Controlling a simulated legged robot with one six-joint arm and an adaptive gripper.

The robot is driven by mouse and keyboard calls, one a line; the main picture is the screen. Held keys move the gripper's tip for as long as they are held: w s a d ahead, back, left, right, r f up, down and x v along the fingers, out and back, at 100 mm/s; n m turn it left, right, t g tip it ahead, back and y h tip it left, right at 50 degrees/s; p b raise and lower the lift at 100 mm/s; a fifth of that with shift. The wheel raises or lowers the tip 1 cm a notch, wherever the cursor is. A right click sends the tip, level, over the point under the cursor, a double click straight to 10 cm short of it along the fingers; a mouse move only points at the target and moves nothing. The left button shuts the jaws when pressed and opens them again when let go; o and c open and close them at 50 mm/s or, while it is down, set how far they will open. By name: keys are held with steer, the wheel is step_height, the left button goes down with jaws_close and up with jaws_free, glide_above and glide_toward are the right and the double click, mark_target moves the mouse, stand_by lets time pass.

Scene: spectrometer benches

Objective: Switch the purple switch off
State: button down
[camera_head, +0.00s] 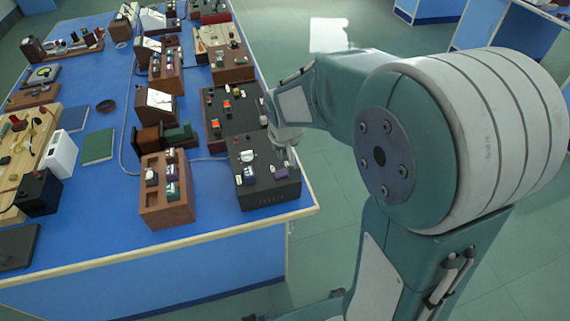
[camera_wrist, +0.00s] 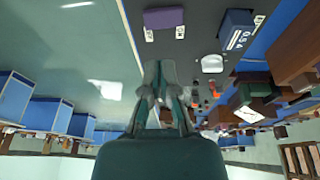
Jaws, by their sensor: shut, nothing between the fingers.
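The purple switch (camera_head: 281,172) is on the top of a dark instrument box (camera_head: 262,194) at the near right corner of the blue bench. In the wrist view the purple switch (camera_wrist: 164,17) shows at the top, on the dark panel, with two small light tabs on its edge. My gripper (camera_head: 290,158) is just beside and behind the switch at the box's right side. In the wrist view my gripper (camera_wrist: 158,68) has its fingertips together, empty, a little apart from the switch in the picture. Whether it touches the box cannot be told. Which way the switch is set is unclear.
The same panel carries a white knob (camera_wrist: 212,63) and a blue display block (camera_wrist: 236,32). A wooden rack (camera_head: 166,208) stands left of the box, and another dark panel with orange parts (camera_head: 232,112) stands behind it. Open floor (camera_head: 335,185) lies right of the bench.

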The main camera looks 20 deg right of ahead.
mark_target(280, 170)
steer(key=x, duration=0.2)
steer(key=s+x, duration=0.1)
steer(key=x, duration=0.2)
steer(key=shift+d+f, duration=0.2)
steer(key=shift+f, duration=0.2)
steer(key=shift+d+f, duration=0.1)
steer(key=shift+f, duration=0.2)
steer(key=shift+a+r, duration=0.2)
steer(key=shift+a, duration=0.65)
